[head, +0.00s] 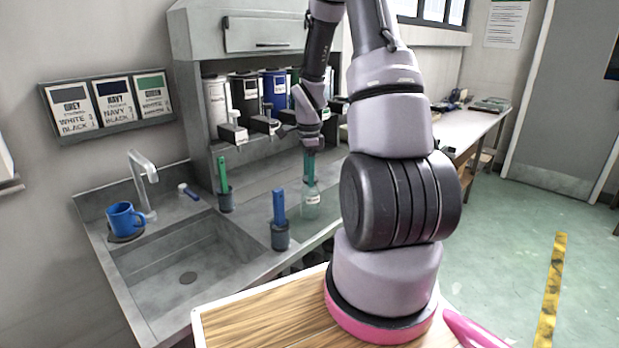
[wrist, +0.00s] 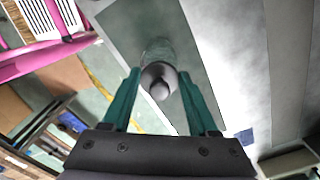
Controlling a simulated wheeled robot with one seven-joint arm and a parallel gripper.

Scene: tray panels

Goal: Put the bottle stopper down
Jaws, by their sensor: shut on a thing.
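The bottle stopper (wrist: 160,84) is a small grey piece with a rounded knob. It shows between the two teal fingers of my gripper (wrist: 159,75) in the wrist view. My gripper, also in the head view (head: 309,182), points down and is shut on the stopper. A clear glass bottle (head: 311,206) with a pale label stands upright on the counter, directly under my fingers. It also shows just beyond the stopper in the wrist view (wrist: 157,48). In the head view the fingers hide the stopper, and I cannot tell whether it sits in the bottle's neck.
A blue-handled item (head: 279,207) and a green-handled item (head: 223,175) stand in dark holders left of the bottle. A sink (head: 190,278) and a blue mug (head: 124,219) are farther left. Dispensers (head: 232,127) and tins (head: 275,92) line the back.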

